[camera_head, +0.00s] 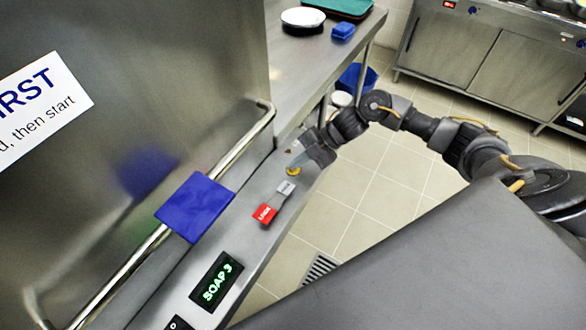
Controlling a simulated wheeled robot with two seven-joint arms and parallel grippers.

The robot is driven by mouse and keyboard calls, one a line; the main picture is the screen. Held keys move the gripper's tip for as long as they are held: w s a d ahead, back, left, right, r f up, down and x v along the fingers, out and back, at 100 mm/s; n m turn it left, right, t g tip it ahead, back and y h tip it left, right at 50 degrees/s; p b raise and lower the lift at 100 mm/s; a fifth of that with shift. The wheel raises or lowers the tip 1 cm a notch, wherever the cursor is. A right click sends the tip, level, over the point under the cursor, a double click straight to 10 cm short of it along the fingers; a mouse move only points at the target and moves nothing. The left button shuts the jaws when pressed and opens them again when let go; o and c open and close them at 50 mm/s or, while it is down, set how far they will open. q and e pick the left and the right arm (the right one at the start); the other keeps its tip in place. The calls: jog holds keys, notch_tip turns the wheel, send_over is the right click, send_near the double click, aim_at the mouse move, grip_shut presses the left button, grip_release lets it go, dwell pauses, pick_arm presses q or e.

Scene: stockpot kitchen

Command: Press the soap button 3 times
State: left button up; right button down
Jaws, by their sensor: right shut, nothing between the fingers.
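A metal control ledge runs along the front of the steel machine. On it a dark display (215,281) shows "SOAP 3" in green. A red label or button (264,214) and a grey one (285,188) sit further up the ledge; their small lettering is hard to read. My right gripper (297,165) is shut and empty at the far end of the ledge, above the grey piece. A small yellow piece (293,172) shows right at its fingertips; I cannot tell whether they touch. The soap button is not clearly identifiable, perhaps hidden by the gripper. My left gripper is not in view.
A steel bar handle (100,291) with a blue cloth or pad (196,206) runs beside the ledge. Beyond is a steel counter (290,75) with a white dish (303,18), a blue sponge (343,31) and a green tray (340,6). Tiled floor (385,215) is open to the right.

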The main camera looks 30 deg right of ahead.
aim_at(298, 168)
dwell(0.5)
jog(key=shift+r+p, duration=0.75)
jog(key=shift+p, duration=0.05)
jog(key=shift+r, duration=0.1)
notch_tip(298, 168, up, 5)
jog(key=p, duration=0.4)
dwell(0.6)
